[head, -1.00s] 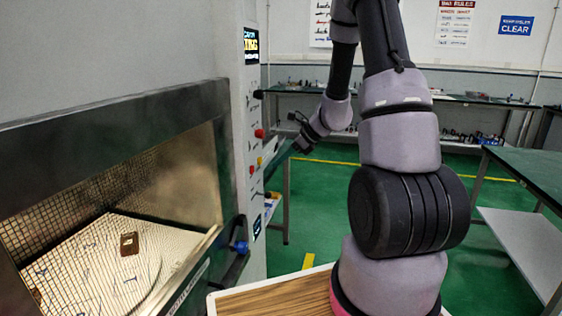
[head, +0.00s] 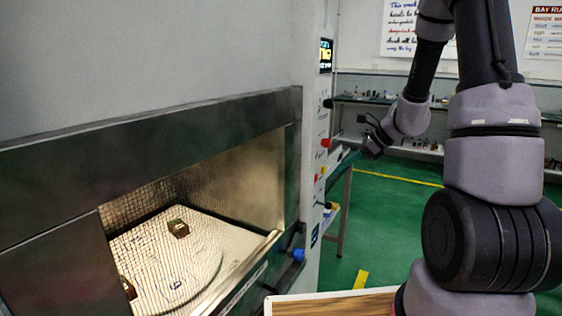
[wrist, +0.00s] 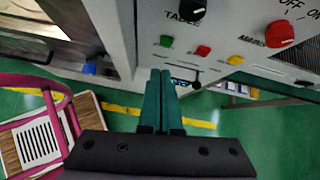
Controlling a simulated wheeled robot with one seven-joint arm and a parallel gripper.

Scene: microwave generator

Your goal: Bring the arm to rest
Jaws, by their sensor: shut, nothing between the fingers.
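My arm (head: 487,110) reaches up and bends back down to my gripper (head: 372,148), which hangs in front of the machine's control panel side. In the wrist view my gripper (wrist: 160,76) shows two teal fingers pressed together with nothing between them. The fingertips point toward the panel's lower edge, and I cannot tell the exact gap. The microwave generator (head: 150,125) stands at the left with a lit mesh window. A small brown block (head: 178,228) sits inside on a pale round plate (head: 165,265); another brown piece is partly hidden at the window's left edge.
A blue-ended handle (head: 297,254) juts from the machine front. A wooden-topped tray (head: 340,304) is below. Green floor lies open behind.

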